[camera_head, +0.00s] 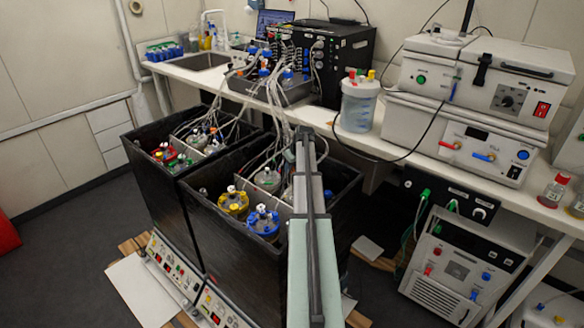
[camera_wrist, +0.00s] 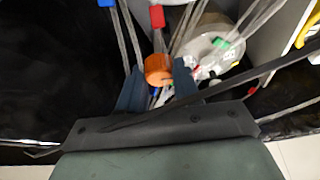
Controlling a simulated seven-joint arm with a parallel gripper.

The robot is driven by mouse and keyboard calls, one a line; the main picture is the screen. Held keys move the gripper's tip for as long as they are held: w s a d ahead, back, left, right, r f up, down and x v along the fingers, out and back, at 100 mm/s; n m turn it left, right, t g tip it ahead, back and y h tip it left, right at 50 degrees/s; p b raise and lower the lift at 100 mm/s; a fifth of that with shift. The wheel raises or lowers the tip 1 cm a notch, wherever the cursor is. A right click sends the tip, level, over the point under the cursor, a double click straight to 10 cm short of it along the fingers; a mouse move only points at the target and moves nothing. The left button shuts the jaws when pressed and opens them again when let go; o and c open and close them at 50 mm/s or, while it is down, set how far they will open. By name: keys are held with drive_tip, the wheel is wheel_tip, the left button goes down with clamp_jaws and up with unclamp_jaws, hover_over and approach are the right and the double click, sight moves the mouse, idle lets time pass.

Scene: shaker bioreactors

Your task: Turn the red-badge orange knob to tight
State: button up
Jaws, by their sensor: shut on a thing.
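In the wrist view, the orange knob (camera_wrist: 158,68) sits between the two dark blue-grey fingers of my gripper (camera_wrist: 160,80). The fingers are shut on its sides. A red badge (camera_wrist: 157,16) shows just above the knob, among thin grey tubes. A green badge (camera_wrist: 221,43) is to the right, by a clear round vessel lid, and a blue badge (camera_wrist: 106,3) is at the top left edge. In the head view my arm reaches over the right black box, and the knob cannot be made out.
Two open black boxes (camera_head: 228,235) hold vessels with coloured caps, including a yellow one (camera_head: 233,203) and a blue one (camera_head: 262,222). Many tubes run from them to the white bench (camera_head: 205,75). Tubes crowd close around the fingers in the wrist view.

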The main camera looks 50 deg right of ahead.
drive_tip(key=m+h, duration=0.1)
drive_tip(key=m, duration=0.1)
drive_tip(key=m+g, duration=0.1)
drive_tip(key=m, duration=0.2)
drive_tip(key=shift+w+a+h, duration=0.1)
drive_tip(key=shift+a+h, duration=0.1)
drive_tip(key=shift+h, duration=0.2)
drive_tip(key=m+g, duration=0.1)
drive_tip(key=m, duration=0.2)
drive_tip(key=m+h, duration=0.1)
drive_tip(key=m, duration=0.1)
drive_tip(key=shift+w+m+g, duration=0.15)
drive_tip(key=shift+m+g, duration=0.25)
drive_tip(key=m+g, duration=0.1)
drive_tip(key=m, duration=0.1)
drive_tip(key=m+g, duration=0.1)
drive_tip(key=m, duration=0.2)
drive_tip(key=shift+w+h, duration=0.2)
drive_tip(key=shift+h, duration=0.1)
drive_tip(key=m+g, duration=0.1)
drive_tip(key=m, duration=0.4)
drive_tip(key=shift+g+y, duration=0.4)
drive_tip(key=shift+m, duration=0.3)
drive_tip(key=o, duration=1)
drive_tip(key=shift+o, duration=0.2)
drive_tip(key=shift+r, duration=0.1)
drive_tip(key=v, duration=1.3)
drive_tip(key=shift+a+r, duration=0.2)
drive_tip(key=shift+r, duration=0.05)
